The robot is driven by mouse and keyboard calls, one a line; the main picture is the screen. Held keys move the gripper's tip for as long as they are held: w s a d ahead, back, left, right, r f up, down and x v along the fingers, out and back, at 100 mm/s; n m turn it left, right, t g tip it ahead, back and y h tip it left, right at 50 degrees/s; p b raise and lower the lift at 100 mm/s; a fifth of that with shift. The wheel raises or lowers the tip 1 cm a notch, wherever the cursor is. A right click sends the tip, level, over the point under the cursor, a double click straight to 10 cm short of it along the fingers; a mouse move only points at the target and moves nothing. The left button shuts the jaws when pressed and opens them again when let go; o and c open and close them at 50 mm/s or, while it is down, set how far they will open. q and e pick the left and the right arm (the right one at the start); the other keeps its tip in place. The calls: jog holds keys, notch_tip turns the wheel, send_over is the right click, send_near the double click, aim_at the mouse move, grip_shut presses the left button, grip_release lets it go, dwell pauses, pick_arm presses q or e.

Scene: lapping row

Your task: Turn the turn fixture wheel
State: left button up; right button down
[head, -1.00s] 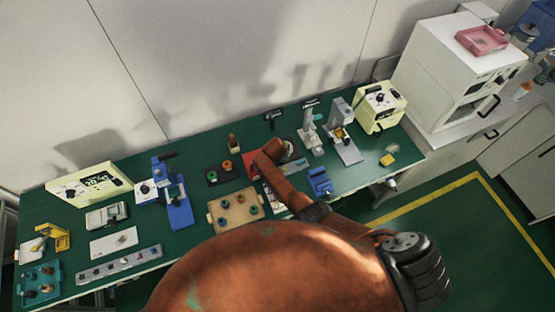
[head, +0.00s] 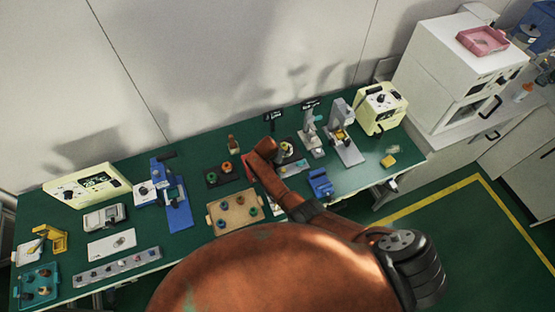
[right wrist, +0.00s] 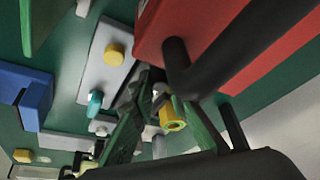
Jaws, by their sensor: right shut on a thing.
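The turn fixture (head: 290,148) is a small round, dark and pale thing on the green bench, right of centre in the head view. My right arm's end covers part of it. My right gripper (right wrist: 168,108) is at the fixture and shut on a part of it, which I take to be the wheel. A brass-yellow cylindrical piece (right wrist: 173,117) shows between the dark green fingers in the right wrist view. The wheel's outline and the exact contact are mostly hidden. My left gripper is not in view.
A grey stand (head: 345,147) and a cream control box (head: 380,108) stand right of the fixture. A blue block (head: 320,183) lies in front. A wooden tray (head: 236,222) with several coloured rings and a blue device (head: 178,200) are to the left.

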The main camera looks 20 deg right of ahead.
jog(key=shift+d, duration=0.15)
jog(key=c, duration=2)
grip_release()
jog(key=shift+o, duration=0.6)
